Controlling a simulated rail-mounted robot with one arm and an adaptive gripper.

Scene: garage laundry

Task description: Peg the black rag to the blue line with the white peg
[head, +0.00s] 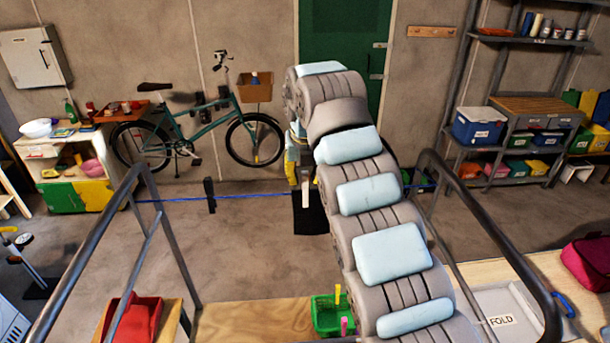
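The blue line (250,195) runs across the room between grey rails. The black rag (314,216) hangs at the line, below my gripper, partly hidden by my arm. The white peg (305,194) stands upright in front of the rag's upper left part, at the line's height. My gripper (299,176) is directly above the white peg, and its fingers seem to meet the peg's top. Its fingers are small and partly hidden, so I cannot tell whether they are shut on the peg. I cannot tell whether the peg's jaws enclose rag and line.
A black peg (209,195) sits on the line to the left. A green basket (325,329) with a yellow and a pink peg stands on the wooden bench (250,318). Grey rails (168,240) flank the line.

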